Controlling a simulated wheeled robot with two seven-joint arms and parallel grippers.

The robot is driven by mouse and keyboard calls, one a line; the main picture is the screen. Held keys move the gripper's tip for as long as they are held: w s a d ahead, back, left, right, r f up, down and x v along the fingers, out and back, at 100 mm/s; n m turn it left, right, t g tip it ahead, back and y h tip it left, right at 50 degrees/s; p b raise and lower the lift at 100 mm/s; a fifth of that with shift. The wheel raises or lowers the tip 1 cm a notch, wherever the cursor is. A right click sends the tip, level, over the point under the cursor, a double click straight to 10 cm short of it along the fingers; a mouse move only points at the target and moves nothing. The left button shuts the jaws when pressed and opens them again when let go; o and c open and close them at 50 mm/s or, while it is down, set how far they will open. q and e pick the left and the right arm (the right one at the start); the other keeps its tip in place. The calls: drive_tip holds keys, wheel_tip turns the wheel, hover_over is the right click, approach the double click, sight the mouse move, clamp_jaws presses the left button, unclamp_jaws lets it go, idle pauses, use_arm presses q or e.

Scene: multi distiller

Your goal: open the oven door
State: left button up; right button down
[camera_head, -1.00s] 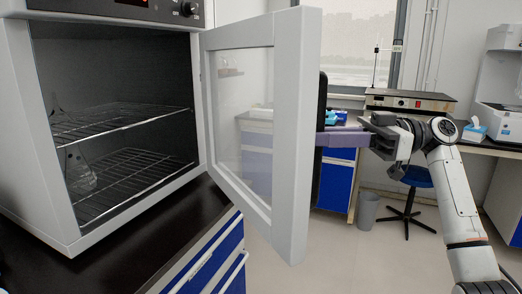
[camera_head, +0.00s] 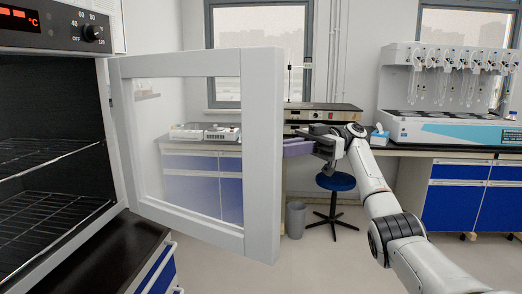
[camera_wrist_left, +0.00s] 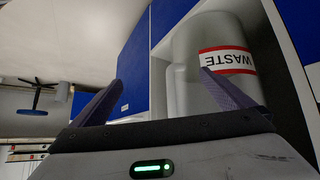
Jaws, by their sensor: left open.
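The oven (camera_head: 60,135) stands at the left in the head view, with its dark interior and wire racks exposed. Its white-framed glass door (camera_head: 262,150) stands well open, hinged on the oven's right side. My right gripper (camera_head: 297,146) is at the door's free edge, with its purple fingers reaching behind the frame. Their tips and the door handle are hidden, so its grip cannot be told. My left gripper (camera_wrist_left: 162,80) is open in the left wrist view, its fingers apart with nothing held. A grey container labelled WASTE (camera_wrist_left: 187,75) is just beyond them.
The dark counter (camera_head: 125,245) under the oven has blue drawers. A stool (camera_head: 335,182) and a grey bin (camera_head: 296,219) stand on the floor beyond the door. A back bench (camera_head: 430,152) holds lab apparatus (camera_head: 440,125). Open floor lies in front of it.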

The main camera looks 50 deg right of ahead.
drive_tip(key=shift+d+f, duration=0.1)
idle(0.3)
drive_tip(key=c, duration=1.8)
unclamp_jaws()
drive_tip(key=shift+o, duration=0.2)
